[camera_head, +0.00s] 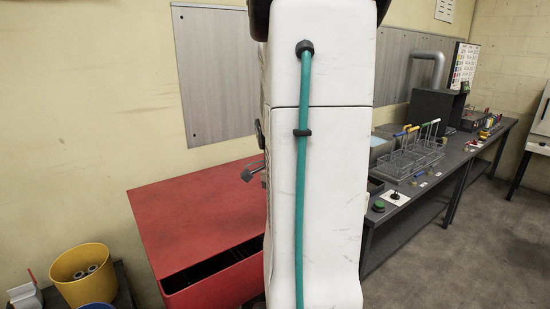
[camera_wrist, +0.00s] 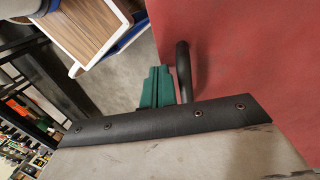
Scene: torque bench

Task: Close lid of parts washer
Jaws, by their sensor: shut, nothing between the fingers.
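The red parts washer (camera_head: 215,285) stands left of centre in the head view, partly hidden by my white arm. Its flat red lid (camera_head: 190,205) lies over the top, with a dark gap below its front edge. In the wrist view a red panel (camera_wrist: 245,50) fills the right side, and a black bar handle (camera_wrist: 184,72) stands out from it. My gripper (camera_wrist: 157,88) shows as green fingers, shut and empty, just left of the handle. I cannot tell whether they touch it. The dark wrist cover hides part of the lower wrist view.
A yellow bucket (camera_head: 82,268) stands left of the washer. A dark workbench (camera_head: 420,188) with a wire rack (camera_head: 410,158) runs along the right. Grey floor (camera_head: 460,250) is clear at the lower right. A grey panel (camera_head: 213,75) hangs on the wall behind.

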